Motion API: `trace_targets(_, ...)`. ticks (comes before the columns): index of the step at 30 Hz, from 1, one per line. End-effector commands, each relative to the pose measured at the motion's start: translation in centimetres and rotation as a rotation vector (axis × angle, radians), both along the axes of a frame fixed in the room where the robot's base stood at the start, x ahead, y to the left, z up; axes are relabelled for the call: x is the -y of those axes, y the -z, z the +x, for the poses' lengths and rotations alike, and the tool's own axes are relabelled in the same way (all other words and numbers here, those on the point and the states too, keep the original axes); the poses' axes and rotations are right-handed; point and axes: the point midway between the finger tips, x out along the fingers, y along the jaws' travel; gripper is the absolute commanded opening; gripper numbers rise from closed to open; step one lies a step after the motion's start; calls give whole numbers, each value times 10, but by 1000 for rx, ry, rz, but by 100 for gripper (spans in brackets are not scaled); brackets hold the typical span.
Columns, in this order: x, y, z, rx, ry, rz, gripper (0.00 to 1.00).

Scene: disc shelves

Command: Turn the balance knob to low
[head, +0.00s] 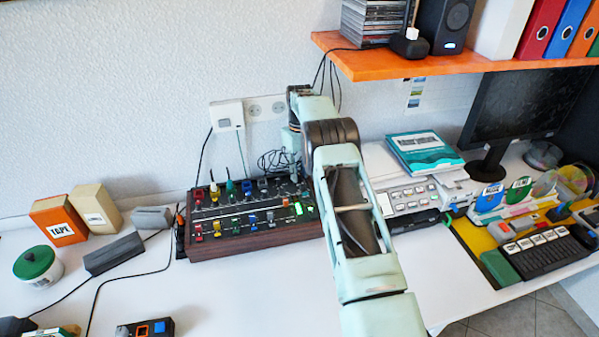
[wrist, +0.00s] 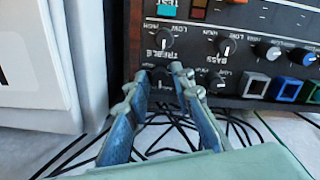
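The dark control panel with wooden edges (head: 262,241) sits on the white table in the head view. In the wrist view its knob face (wrist: 255,15) appears upside down. Knobs labelled treble (wrist: 163,39) and bass (wrist: 223,46) show there, with low and high marks. I cannot read a balance label. My gripper (wrist: 168,74) is over the panel's back edge, its fingers apart on either side of a dark knob (wrist: 160,77). I cannot tell whether they touch it.
A white machine (head: 395,170) with a teal box on top stands right of the panel; an orange shelf (head: 400,64) hangs above. Black cables (wrist: 175,125) lie behind the panel. Bare table lies in front.

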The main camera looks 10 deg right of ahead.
Motion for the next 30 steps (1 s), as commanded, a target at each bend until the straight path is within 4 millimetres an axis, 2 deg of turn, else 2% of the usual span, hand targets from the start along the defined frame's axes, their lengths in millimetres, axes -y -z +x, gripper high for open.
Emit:
trace_targets(1, 0, 0, 0, 0, 0, 0, 22)
trace_targets(7, 0, 0, 0, 0, 0, 0, 0)
trace_targets(12, 0, 0, 0, 0, -7, 0, 0)
trace_targets(20, 0, 0, 0, 0, -126, 0, 0)
trace_targets(28, 0, -1, 0, 0, -134, 0, 0)
trace_targets(29, 0, -1, 0, 0, -134, 0, 16)
trace_targets(30, 0, -1, 0, 0, -134, 0, 20)
